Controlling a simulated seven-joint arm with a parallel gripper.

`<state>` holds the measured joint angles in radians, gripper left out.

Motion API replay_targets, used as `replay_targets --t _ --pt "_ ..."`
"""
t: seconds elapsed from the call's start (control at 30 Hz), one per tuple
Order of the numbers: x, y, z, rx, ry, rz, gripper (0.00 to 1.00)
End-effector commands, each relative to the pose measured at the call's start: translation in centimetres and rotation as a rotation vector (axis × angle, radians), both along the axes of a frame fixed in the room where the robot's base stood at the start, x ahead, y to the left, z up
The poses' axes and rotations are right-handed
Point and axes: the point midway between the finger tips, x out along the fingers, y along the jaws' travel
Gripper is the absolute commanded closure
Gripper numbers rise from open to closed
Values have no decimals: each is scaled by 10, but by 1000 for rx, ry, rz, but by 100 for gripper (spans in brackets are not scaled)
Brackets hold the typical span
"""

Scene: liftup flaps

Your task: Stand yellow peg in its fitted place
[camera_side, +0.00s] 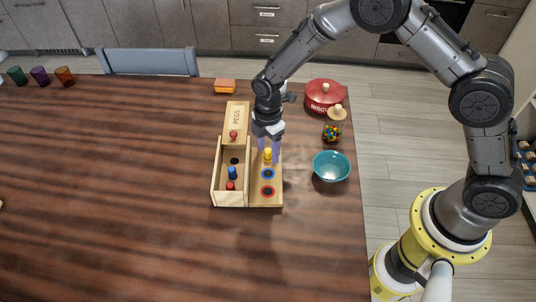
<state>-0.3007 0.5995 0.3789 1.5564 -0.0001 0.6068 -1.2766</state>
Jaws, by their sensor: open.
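The yellow peg (267,156) stands upright at the far end of the right-hand strip (277,200) of the wooden peg box. My gripper (269,148) is open, pointing down, with its pale fingers on either side of the peg's top. I cannot tell whether they touch it. A blue-ringed place (268,174) and a red-ringed place (268,191) lie empty nearer on the strip. The place under the yellow peg is hidden, so its seating is unclear. A blue peg (232,173) and a red peg (231,185) stand in the left compartment, near a dark hole (234,161).
The box's lid (237,115), marked PEGS, with a red knob (234,135), lies open behind the compartment. A teal bowl (332,166), a candy jar (331,133) and a red pot (324,95) stand to the right. An orange block (225,86) is behind.

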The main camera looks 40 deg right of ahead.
Motion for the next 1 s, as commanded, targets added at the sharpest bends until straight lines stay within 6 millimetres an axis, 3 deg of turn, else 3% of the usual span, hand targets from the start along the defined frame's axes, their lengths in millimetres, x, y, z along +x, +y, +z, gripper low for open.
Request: replay_targets --t 0.07,0.37,0.77,1.0 --pt "0 0 0 0 0 0 46" --pt "0 0 0 0 0 0 100" --pt "0 0 1 0 -1 0 100" --pt "1 0 16 1 -3 0 100"
